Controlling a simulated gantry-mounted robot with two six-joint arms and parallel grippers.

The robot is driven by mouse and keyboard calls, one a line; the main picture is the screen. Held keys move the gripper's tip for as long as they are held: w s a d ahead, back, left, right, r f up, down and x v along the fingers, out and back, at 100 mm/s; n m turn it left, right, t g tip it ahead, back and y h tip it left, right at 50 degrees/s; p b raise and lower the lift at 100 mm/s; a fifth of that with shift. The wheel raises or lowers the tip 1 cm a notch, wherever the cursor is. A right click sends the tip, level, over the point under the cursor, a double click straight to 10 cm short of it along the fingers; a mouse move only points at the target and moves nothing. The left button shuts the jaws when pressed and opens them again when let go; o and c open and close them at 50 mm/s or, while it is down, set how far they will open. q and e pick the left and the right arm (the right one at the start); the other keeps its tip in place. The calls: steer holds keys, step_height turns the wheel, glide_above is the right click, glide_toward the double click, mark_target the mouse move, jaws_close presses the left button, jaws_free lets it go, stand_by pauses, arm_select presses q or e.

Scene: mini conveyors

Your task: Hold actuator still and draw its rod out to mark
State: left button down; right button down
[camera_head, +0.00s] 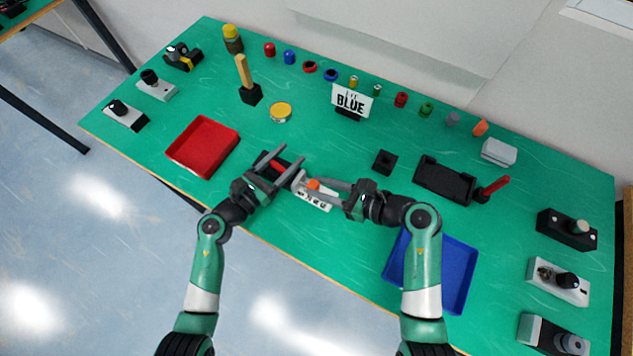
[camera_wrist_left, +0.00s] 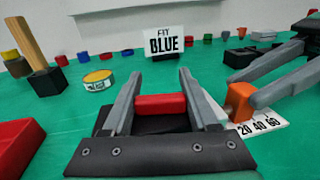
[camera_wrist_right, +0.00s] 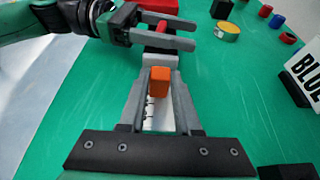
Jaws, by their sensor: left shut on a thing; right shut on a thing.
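The actuator has a red body (camera_head: 277,166) on a dark base, with a white scale plate (camera_head: 311,198) to its right. An orange block (camera_head: 313,184) stands over the plate at the rod end. My left gripper (camera_head: 291,156) is shut across the red body, which shows between its fingers in the left wrist view (camera_wrist_left: 161,104). My right gripper (camera_head: 319,187) is shut on the orange block, seen between its fingers in the right wrist view (camera_wrist_right: 159,81). Printed 20, 40 and 60 show on the plate (camera_wrist_left: 262,126) in the left wrist view. The rod is mostly hidden.
A red tray (camera_head: 190,167) lies to the left and a blue tray (camera_head: 468,283) to the right. A sign reading FIT BLUE (camera_head: 351,101) stands behind, with small coloured parts along the back. A black holder (camera_head: 443,181) stands right of the arms. The mat's middle is mostly clear.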

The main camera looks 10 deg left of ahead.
arm_select(q)
steer(key=shift+s+f, duration=0.1)
steer(key=shift+f, duration=0.25)
arm_select(e)
steer(key=c, duration=0.6)
jaws_free()
steer(key=v, duration=1.2)
arm_select(q)
steer(key=shift+c, duration=0.5)
jaws_free()
steer(key=shift+r, duration=0.1)
steer(key=shift+r, duration=0.15)
